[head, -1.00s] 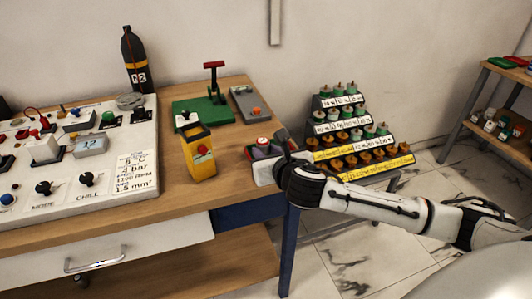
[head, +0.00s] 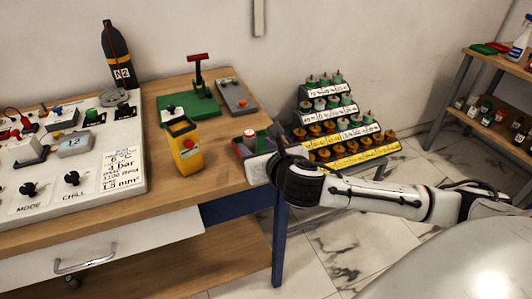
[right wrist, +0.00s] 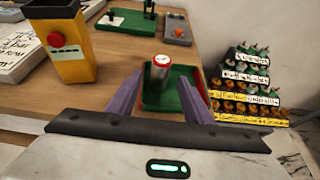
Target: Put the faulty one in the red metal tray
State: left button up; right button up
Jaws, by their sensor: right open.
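My right gripper (right wrist: 160,88) is open and empty, with its two purple fingers reaching over the table's right end. Between and beyond them stands a small grey cylinder (right wrist: 161,68) with a red-and-white top, upright in or just behind a green-lined tray (right wrist: 154,104) with some dark red on its side. In the head view, the cylinder (head: 249,136) and tray (head: 239,150) sit just left of my right gripper (head: 262,150), which partly hides them. A flat red thing (head: 499,46) lies on the shelf at the right; I cannot tell whether it is a tray. My left gripper is out of view.
A yellow device (head: 184,148) stands left of the tray. A green base with a red-handled press (head: 192,100) and a grey box (head: 236,95) are behind it. A stepped rack (head: 345,125) of small parts stands beyond the table's right end. A white control panel (head: 100,160) fills the left.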

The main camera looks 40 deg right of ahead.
jog(key=v, duration=0.8)
jog(key=s+a+f+m+g+y, duration=0.25)
jog(key=a+f+m, duration=0.25)
jog(key=f+m, duration=0.4)
jog(key=s+a+f+m+g+y, duration=0.1)
jog(key=s+a+f+m+y, duration=0.35)
jog(key=f, duration=0.55)
jog(key=s+a+f+m+h, duration=0.1)
jog(key=s+a+f+m, duration=0.2)
jog(key=s+f+m, duration=0.8)
jog(key=f+m+g, duration=0.1)
jog(key=m, duration=0.6)
jog(key=shift+a, duration=0.15)
